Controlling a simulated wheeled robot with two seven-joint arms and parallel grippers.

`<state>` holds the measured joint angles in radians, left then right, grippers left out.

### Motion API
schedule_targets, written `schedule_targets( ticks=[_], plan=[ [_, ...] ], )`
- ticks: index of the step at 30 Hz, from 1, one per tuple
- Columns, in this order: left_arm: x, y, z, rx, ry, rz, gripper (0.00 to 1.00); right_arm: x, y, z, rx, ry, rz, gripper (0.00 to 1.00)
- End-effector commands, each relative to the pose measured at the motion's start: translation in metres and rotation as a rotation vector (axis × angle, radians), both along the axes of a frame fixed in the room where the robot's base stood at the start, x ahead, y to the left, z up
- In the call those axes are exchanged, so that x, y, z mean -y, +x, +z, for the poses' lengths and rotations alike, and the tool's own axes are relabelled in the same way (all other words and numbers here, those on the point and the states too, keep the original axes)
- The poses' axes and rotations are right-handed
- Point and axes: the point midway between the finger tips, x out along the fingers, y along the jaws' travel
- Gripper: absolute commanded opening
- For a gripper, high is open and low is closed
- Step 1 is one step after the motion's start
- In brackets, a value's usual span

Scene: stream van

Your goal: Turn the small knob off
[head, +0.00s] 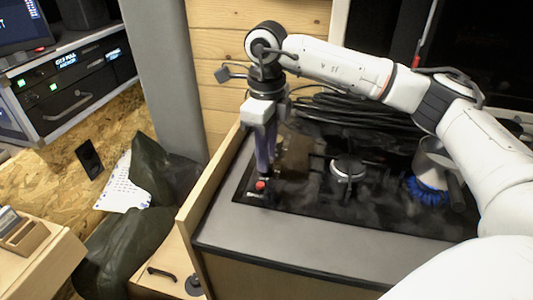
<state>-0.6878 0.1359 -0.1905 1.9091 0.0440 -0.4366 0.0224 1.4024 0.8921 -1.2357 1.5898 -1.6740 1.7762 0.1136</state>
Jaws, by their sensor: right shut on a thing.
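The black stove top (310,200) is set in a grey counter, with a round burner (348,168) near its middle. A small knob (260,185) with a red top stands at the stove's front left corner. My right gripper (265,174) reaches down to it from above, its fingers shut at the knob. The fingers and haze partly hide the knob, so its turn angle cannot be read. My left gripper is not in view.
A wooden edge board (215,185) rises along the counter's left side. Black coiled cables (350,110) lie behind the stove. A grey-white vessel (434,163) stands at the right above a blue ring (426,192). The counter's front strip is clear.

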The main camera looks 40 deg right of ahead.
Motion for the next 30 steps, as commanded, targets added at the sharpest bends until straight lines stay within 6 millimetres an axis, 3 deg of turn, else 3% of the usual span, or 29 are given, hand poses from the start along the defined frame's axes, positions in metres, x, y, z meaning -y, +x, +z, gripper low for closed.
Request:
schedule_targets(
  ticks=[18,30],
  plan=[
    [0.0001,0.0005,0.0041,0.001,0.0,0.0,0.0,0.0017,0.0015,0.0022,0.004,0.002,-0.552,0.0],
    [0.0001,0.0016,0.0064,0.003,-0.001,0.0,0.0,0.0021,0.0015,0.0022,0.004,0.002,-0.736,0.0]
  ],
)
